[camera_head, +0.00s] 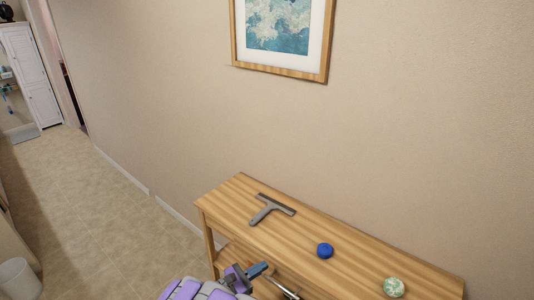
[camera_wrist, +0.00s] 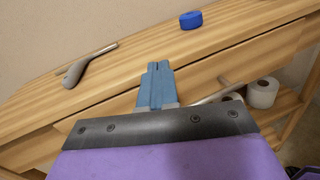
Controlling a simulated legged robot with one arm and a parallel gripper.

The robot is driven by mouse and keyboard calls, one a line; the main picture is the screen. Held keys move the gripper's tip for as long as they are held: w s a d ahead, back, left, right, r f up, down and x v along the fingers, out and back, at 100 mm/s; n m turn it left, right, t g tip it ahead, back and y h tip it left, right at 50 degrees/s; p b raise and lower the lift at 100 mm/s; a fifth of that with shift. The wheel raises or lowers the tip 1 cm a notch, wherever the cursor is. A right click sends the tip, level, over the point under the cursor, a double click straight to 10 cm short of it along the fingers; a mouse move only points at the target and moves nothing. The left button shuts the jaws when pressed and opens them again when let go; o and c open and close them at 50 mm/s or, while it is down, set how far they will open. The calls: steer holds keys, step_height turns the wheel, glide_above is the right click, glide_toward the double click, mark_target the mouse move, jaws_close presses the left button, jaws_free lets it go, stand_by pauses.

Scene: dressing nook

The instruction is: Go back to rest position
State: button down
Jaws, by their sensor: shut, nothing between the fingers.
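My gripper (camera_head: 256,270) is in front of the wooden console table (camera_head: 228,196), low at the bottom of the head view. In the wrist view its blue-grey fingers (camera_wrist: 155,84) are together and empty, pointing at the table's front edge. A grey squeegee (camera_head: 270,207) lies on the tabletop; it also shows at the left of the wrist view (camera_wrist: 78,70). A blue round object (camera_head: 325,250) sits to its right on the tabletop and also shows in the wrist view (camera_wrist: 191,19). My gripper touches neither.
A green and white ball (camera_head: 394,287) sits at the tabletop's right. Toilet rolls (camera_wrist: 263,92) stand on the lower shelf. A framed picture (camera_head: 284,35) hangs on the wall. Tiled floor (camera_head: 75,190) is open at left, with a white bin (camera_head: 19,279) and a white cabinet (camera_head: 35,75) beyond.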

steer(key=s+d+r+m+g+h, duration=0.25)
steer(key=d+r+m+g, duration=0.5)
steer(key=d+r, duration=0.6)
steer(key=s+d+r+m+g+y, duration=0.5)
steer(key=s+d+r+m+g, duration=0.15)
steer(key=s+d, duration=0.55)
steer(key=s+r+m+y, duration=0.3)
steer(key=s+m+y, duration=0.3)
steer(key=s, duration=0.8)
steer(key=s+a+m+t+y, duration=0.1)
steer(key=s+a+m+y, duration=0.2)
steer(key=s+a+y, duration=0.3)
steer(key=s+a, duration=0.2)
steer(key=s, duration=0.3)
steer(key=shift+a+m+t, duration=0.2)
steer(key=shift+m+t, duration=0.1)
steer(key=shift+m, duration=0.1)
steer(key=shift+a+r, duration=0.1)
